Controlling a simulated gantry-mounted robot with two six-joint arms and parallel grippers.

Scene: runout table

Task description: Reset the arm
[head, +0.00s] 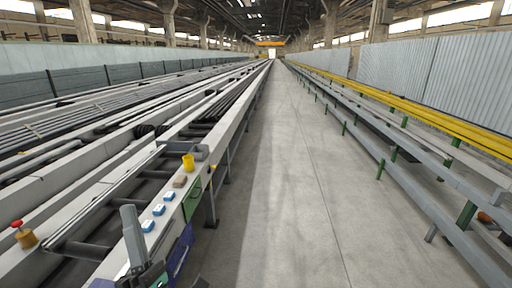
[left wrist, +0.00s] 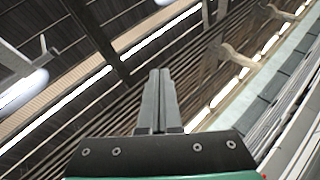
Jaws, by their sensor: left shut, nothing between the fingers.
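My left gripper (head: 129,212) stands at the lower left of the head view, pointing up, above the near end of the runout table (head: 225,125). Its two grey fingers are together with nothing between them. In the left wrist view the fingers (left wrist: 160,75) show closed side by side against the hall's roof and windows. My right gripper is in neither view.
Several blue-and-white blocks (head: 158,210), a brown block (head: 180,181) and a yellow cylinder (head: 188,162) line the table's edge. A red-topped button (head: 17,224) is at far left. Green and blue bins (head: 180,250) hang at the side. The concrete aisle (head: 290,200) is clear.

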